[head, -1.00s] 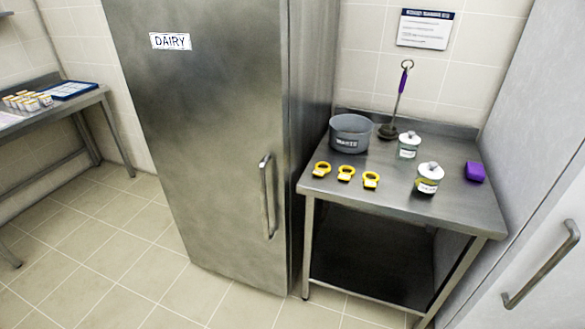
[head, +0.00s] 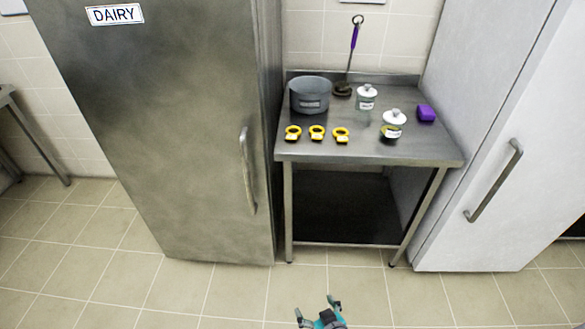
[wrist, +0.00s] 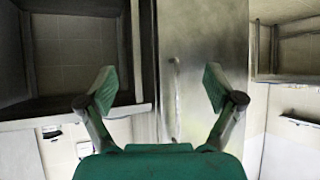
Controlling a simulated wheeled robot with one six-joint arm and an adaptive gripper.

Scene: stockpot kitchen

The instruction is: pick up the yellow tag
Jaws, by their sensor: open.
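Three yellow tags lie in a row near the front left of the steel table (head: 400,152): a left one (head: 293,133), a middle one (head: 317,132) and a right one (head: 341,135). My gripper (head: 318,308) shows at the bottom of the head view, well in front of the table and apart from the tags. In the wrist view its two teal-padded fingers (wrist: 160,88) are spread wide with nothing between them. The wrist view shows no tag that I can make out.
On the table stand a grey pot (head: 310,96), two lidded jars (head: 366,98) (head: 394,125), a dark-based tool with a purple handle (head: 353,36) and a purple block (head: 426,114). A DAIRY fridge (head: 185,130) is left, a pale door (head: 490,150) right. The floor in front is clear.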

